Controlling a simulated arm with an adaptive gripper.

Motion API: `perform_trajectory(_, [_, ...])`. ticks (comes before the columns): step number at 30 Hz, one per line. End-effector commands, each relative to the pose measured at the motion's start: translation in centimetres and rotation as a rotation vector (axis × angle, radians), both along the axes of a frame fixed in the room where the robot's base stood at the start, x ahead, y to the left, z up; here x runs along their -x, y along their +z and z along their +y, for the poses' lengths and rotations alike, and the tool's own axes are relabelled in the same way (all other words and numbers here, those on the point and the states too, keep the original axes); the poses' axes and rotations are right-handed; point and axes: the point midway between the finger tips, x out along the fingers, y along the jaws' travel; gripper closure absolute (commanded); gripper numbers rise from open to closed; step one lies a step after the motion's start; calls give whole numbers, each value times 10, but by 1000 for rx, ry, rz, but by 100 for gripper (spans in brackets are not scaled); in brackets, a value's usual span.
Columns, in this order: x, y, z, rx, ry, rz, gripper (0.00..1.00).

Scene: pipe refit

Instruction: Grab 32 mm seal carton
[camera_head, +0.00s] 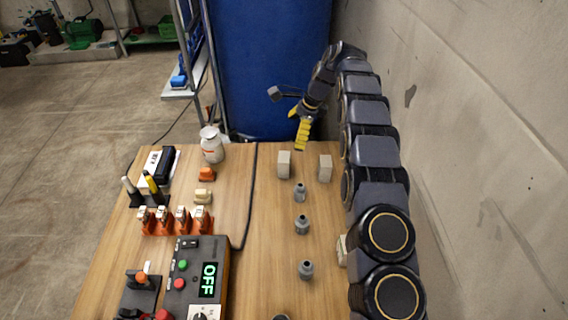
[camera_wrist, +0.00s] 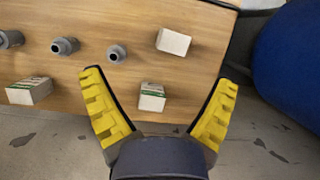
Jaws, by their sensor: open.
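Three small pale cartons stand on the wooden table; their size labels are too small to read, so I cannot tell which is the 32 mm seal carton. One carton (camera_head: 325,168) is at the far right; in the wrist view this carton (camera_wrist: 152,97), with a green band, appears between my fingers. A second carton (camera_head: 284,164) is to its left and also shows in the wrist view (camera_wrist: 173,42). A third carton (camera_head: 342,250) is mostly hidden by my arm; it shows in the wrist view (camera_wrist: 28,91). My gripper (camera_head: 302,135) is open and empty at the table's far edge.
A control box (camera_head: 197,277) reading OFF, orange-based parts (camera_head: 180,220) and a white bottle (camera_head: 211,146) are on the left. A blue barrel (camera_head: 268,65) stands behind the table; a concrete wall is right.

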Motion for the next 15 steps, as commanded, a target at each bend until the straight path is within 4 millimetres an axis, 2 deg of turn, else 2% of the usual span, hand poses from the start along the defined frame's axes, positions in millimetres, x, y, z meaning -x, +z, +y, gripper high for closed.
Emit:
perform_trajectory(1, [-8, -17, -1, -7, -45, 14, 12])
perform_trajectory(4, [-18, -38, 0, -20, -119, 31, 12])
perform_trajectory(15, [-27, -72, 6, -35, -195, 48, 12])
